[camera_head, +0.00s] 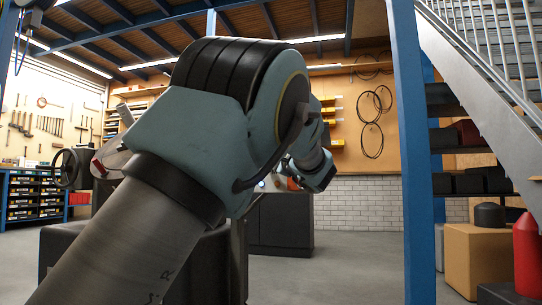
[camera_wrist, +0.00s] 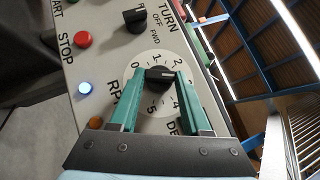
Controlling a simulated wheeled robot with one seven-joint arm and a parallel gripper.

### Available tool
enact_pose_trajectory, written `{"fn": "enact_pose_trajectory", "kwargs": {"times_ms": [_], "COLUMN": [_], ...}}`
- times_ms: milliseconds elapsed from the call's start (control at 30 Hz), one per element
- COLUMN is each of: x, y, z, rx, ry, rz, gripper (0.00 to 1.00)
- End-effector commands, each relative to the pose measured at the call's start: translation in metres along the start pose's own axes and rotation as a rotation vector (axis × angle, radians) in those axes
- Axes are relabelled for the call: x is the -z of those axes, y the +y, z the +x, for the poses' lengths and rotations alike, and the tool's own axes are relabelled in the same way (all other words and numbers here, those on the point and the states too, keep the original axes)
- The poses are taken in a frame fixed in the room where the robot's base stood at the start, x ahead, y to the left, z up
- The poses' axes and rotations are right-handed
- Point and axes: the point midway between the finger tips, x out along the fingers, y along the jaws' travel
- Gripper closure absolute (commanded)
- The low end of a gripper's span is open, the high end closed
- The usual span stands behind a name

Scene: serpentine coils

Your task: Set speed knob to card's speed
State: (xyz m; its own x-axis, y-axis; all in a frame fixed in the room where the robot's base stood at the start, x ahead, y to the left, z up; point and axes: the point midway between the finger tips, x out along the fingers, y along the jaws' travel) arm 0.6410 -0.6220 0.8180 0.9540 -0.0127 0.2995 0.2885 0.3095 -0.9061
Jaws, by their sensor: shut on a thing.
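In the wrist view, the black speed knob (camera_wrist: 158,80) sits at the middle of a round white dial (camera_wrist: 150,60) numbered 0 to 5, above partly covered "RP..." lettering. My gripper (camera_wrist: 160,74) has its two teal fingers on either side of the knob and is shut on it. A pale pointer mark on the knob faces right, roughly toward the 2 to 3 side; the exact setting is hard to read. The 3 is not clearly visible beside the right finger. In the head view my arm hides the gripper and knob. I cannot make out the speed card in either view.
On the same grey panel are a black rotary switch (camera_wrist: 134,20) marked OFF and FWD, a red STOP button (camera_wrist: 83,39), a lit blue lamp (camera_wrist: 85,88) and an orange lamp (camera_wrist: 95,122). A blue post (camera_head: 407,150) and stairs stand at right in the head view.

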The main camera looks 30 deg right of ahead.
Motion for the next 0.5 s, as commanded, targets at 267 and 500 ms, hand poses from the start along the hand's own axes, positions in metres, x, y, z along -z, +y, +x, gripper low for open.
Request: {"fn": "enact_pose_trajectory", "kwargs": {"times_ms": [267,500], "x": [0.0009,0.0004], "y": [-0.0009,-0.0004], "z": [0.0003,0.0002], "rx": [0.001,0.000], "ry": [0.004,0.002], "rz": [0.000,0.000], "gripper": [0.45,0.22]}}
